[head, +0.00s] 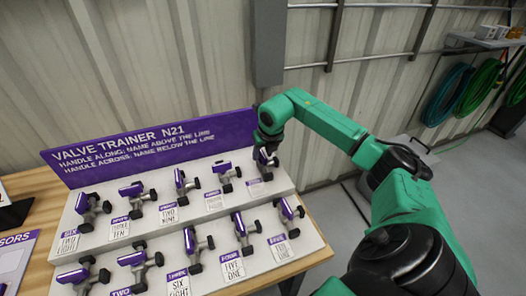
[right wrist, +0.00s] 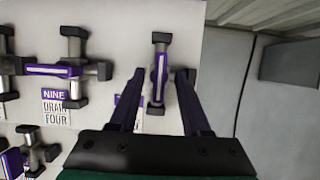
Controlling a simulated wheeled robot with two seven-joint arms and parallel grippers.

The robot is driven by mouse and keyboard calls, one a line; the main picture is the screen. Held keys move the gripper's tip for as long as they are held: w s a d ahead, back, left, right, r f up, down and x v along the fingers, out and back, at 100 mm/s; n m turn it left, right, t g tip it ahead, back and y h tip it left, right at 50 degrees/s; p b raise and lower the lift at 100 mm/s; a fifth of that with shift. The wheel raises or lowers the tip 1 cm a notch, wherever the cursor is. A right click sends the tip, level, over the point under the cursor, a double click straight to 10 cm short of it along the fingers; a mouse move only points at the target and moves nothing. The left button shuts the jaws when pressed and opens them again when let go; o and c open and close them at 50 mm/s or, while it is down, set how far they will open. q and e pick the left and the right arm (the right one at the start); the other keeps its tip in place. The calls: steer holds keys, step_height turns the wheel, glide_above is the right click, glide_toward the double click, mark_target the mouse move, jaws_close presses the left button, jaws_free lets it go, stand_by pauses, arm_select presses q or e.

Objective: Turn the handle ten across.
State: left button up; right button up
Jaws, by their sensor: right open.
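My right gripper (right wrist: 161,73) is open, with one finger on each side of the purple bar handle (right wrist: 158,72) of the far-right valve in the upper row. The bar runs in line with that valve's two dark end caps. I cannot tell whether the fingers touch it. In the head view the right gripper (head: 266,158) covers most of this valve. Its label (right wrist: 124,108) is largely hidden behind a finger and I cannot read it. A label that seems to end in TEN (head: 121,233) stands under the second valve from the left in that row. My left gripper is out of view.
The purple sign (head: 150,145) of the valve trainer stands behind two rows of purple-handled valves on a pale panel (head: 218,268). The corrugated wall (head: 130,60) is close behind.

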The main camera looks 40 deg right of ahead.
jaws_close()
steer(key=shift+f+n+b, duration=0.1)
steer(key=shift+n+b, duration=0.2)
steer(key=shift+n, duration=0.1)
steer(key=shift+d+n+y+b, duration=0.1)
steer(key=shift+n+y+b, duration=0.4)
steer(key=shift+n, duration=0.4)
steer(key=n+y, duration=0.1)
steer(key=n, duration=0.1)
steer(key=shift+d+n+b, duration=0.1)
steer(key=shift+n+b, duration=0.2)
steer(key=n+y, duration=0.1)
steer(key=n, duration=0.1)
steer(key=shift+n, duration=0.4)
steer(key=n, duration=0.1)
steer(key=n+y, duration=0.1)
steer(key=n, duration=0.2)
steer(key=shift+w+d+r+n+g+y+p, duration=0.1)
steer(key=shift+w+r+n+g+y+p, duration=0.05)
steer(key=shift+r+n+g+y+p, duration=0.2)
steer(key=n+g, duration=0.1)
steer(key=n, duration=0.1)
steer(key=n+g+y, duration=0.1)
steer(key=n, duration=0.2)
steer(key=shift+w+d+f, duration=0.1)
steer(key=shift+f, duration=0.05)
steer(key=shift+n, duration=0.25)
